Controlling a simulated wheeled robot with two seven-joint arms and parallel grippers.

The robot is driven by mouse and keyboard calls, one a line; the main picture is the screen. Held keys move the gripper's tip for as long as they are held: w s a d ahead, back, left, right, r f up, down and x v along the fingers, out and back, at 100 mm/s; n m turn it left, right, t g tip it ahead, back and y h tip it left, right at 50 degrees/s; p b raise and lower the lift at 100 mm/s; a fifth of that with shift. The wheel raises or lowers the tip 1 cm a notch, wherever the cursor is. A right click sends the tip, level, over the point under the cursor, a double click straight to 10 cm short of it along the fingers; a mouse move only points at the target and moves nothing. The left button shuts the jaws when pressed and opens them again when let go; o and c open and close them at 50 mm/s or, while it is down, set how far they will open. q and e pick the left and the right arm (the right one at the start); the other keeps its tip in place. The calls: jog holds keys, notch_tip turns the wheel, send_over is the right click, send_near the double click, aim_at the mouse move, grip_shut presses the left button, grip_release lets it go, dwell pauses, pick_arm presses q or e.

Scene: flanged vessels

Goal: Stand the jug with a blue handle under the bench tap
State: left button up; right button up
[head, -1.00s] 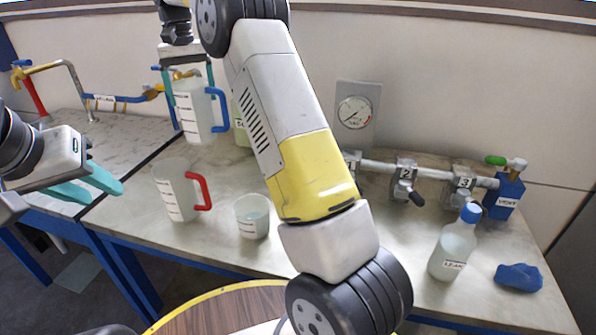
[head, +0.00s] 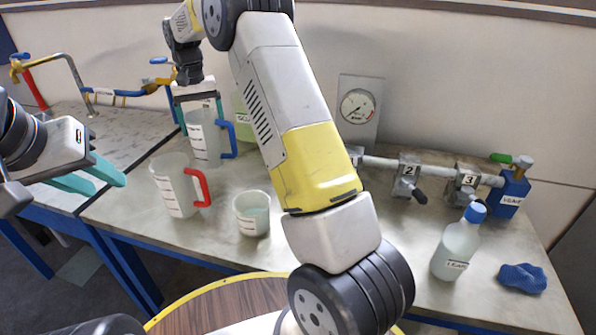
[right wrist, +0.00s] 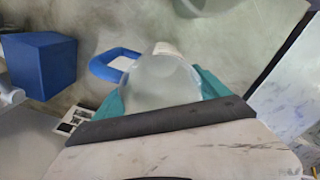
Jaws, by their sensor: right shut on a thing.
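The jug with a blue handle (head: 203,140) is translucent with dark marks, upright at the back left of the bench. My right gripper (head: 197,103) is shut on it from above. In the right wrist view the jug (right wrist: 158,82) lies between the teal fingers, its blue handle to the left. I cannot tell whether its base touches the bench. A tap with a brass body, red pipe and grey curved spout (head: 70,66) is at the far left. A brass valve with a blue handle (head: 158,76) is behind the jug. My left gripper (head: 98,176) is open and empty at the left.
A red-handled jug (head: 178,187) and a small beaker (head: 252,213) stand in front of the held jug. A greenish container (head: 243,125) is close on its right. A gauge (head: 358,106), numbered valves, a blue-capped bottle (head: 457,245) and blue cloth (head: 522,277) are to the right.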

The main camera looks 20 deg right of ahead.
jog(key=shift+f, duration=0.9)
jog(key=shift+s+d+f, duration=0.1)
jog(key=shift+d+f, duration=0.1)
jog(key=shift+f, duration=0.1)
jog(key=s+d+f, duration=0.3)
jog(key=s+d, duration=0.7)
jog(key=d, duration=0.4)
jog(key=shift+s+f, duration=0.3)
jog(key=shift+s, duration=0.05)
jog(key=shift+f, duration=0.1)
jog(key=o, duration=1.6)
jog(key=shift+o, duration=1)
